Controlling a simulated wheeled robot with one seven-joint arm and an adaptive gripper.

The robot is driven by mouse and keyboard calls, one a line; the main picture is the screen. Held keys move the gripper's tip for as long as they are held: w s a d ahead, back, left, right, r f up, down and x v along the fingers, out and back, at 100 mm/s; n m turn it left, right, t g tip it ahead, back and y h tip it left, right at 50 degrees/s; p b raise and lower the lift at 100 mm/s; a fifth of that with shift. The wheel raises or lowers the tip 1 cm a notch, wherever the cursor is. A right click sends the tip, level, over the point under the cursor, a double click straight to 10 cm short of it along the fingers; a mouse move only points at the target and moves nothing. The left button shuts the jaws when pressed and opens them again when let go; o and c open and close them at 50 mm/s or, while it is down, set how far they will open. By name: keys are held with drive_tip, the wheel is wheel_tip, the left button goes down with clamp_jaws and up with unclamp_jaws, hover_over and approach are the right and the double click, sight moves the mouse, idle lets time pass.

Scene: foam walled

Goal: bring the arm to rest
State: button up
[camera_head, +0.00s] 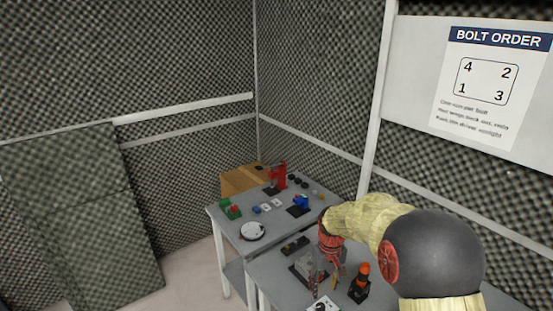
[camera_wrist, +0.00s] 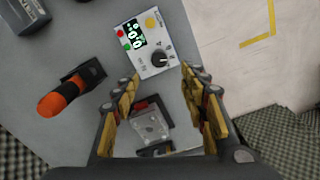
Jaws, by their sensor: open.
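My gripper (camera_wrist: 160,100) is open and empty in the wrist view, with its two fingers spread apart. Between and beyond them lie a grey metal block in a dark holder (camera_wrist: 150,125) and a white control box (camera_wrist: 145,45) with a display and a knob. In the head view my arm reaches in from the right, bent over the near table (camera_head: 270,271).
An orange-and-black tool (camera_head: 362,278) stands in a stand on the near table; it also shows in the wrist view (camera_wrist: 62,100). A far table (camera_head: 238,228) carries a red press (camera_head: 277,174), a round white dish (camera_head: 252,231) and small parts. A bolt order sign (camera_head: 485,85) hangs right.

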drive_tip(key=s+r+t+b, duration=0.1)
drive_tip(key=s+r+t, duration=0.1)
drive_tip(key=s+r, duration=0.4)
drive_tip(key=s+r+m+t+b, duration=0.1)
drive_tip(key=s+r+t, duration=0.1)
drive_tip(key=s+r, duration=0.5)
drive_tip(key=s+r+m+t+b, duration=0.1)
drive_tip(key=s+r, duration=0.5)
drive_tip(key=s, duration=1)
drive_tip(key=shift+d+r+t+b, duration=0.15)
drive_tip(key=shift+r+t+b, duration=0.15)
drive_tip(key=shift+r+t, duration=0.1)
